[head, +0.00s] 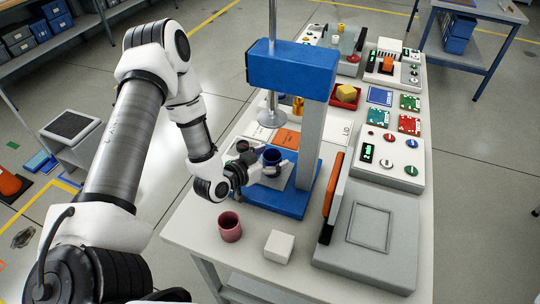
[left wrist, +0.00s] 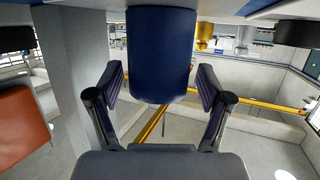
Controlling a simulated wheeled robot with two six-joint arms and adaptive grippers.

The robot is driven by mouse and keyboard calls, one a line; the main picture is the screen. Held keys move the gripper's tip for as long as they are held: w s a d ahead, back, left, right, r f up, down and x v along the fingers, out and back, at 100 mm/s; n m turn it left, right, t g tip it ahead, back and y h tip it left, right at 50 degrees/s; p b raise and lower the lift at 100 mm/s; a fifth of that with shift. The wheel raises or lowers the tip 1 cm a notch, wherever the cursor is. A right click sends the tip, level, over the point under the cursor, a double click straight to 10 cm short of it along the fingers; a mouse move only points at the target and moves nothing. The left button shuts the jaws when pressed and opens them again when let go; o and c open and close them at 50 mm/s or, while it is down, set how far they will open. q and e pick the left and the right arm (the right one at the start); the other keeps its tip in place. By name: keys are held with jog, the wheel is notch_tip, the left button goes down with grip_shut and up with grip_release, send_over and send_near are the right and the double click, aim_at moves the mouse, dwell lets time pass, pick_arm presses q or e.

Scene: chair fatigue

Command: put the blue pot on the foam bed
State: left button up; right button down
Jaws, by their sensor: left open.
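The blue pot (head: 272,155) is a small dark blue cup at the blue press, left of its upright. In the left wrist view the pot (left wrist: 161,50) fills the space between the two fingers. My left gripper (head: 256,164) is open, with one finger on each side of the pot and small gaps showing. My right gripper is not in view.
The blue press head (head: 293,68) overhangs the spot, and its grey upright (head: 310,135) stands close on the right. A dark red cup (head: 230,226) and a white block (head: 279,246) stand in front. A grey machine with an orange lever (head: 331,184) is at the right.

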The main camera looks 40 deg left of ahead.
pick_arm(q)
jog(key=shift+r, duration=0.35)
jog(key=v, duration=0.4)
jog(key=shift+s+a+f, duration=0.1)
jog(key=shift+s+f, duration=0.05)
jog(key=shift+s, duration=0.05)
jog(key=p+v, duration=0.2)
jog(key=v, duration=0.5)
jog(key=shift+s, duration=0.3)
